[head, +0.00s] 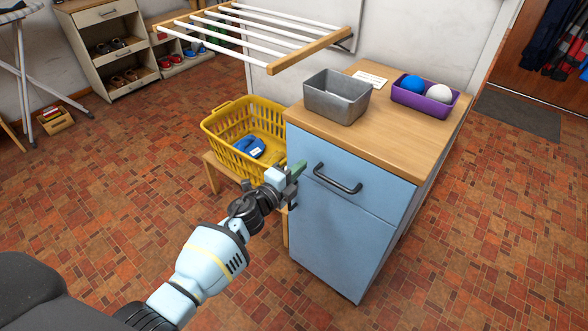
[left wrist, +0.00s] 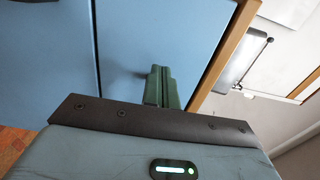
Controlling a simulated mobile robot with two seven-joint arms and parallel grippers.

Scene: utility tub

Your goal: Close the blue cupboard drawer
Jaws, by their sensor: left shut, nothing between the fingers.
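The blue cupboard (head: 335,235) stands right of centre in the head view, under a wooden top. Its drawer front (head: 378,200) has a dark bar handle (head: 338,180) and looks about flush with the panel below. In the left wrist view the drawer front (left wrist: 180,35) lies between a thin dark gap and the wooden edge. My left gripper (head: 298,170) is shut and empty at the left end of the drawer front, left of the handle. Its green fingertips (left wrist: 162,85) are close to the front; I cannot tell whether they touch it. My right gripper is not in view.
A grey metal bin (head: 335,105) and a purple box (head: 425,105) with a blue and a white ball stand on the wooden top (head: 390,130). A yellow basket (head: 225,150) is behind my left gripper. A drying rack (head: 300,55) juts out above. The floor in front is clear.

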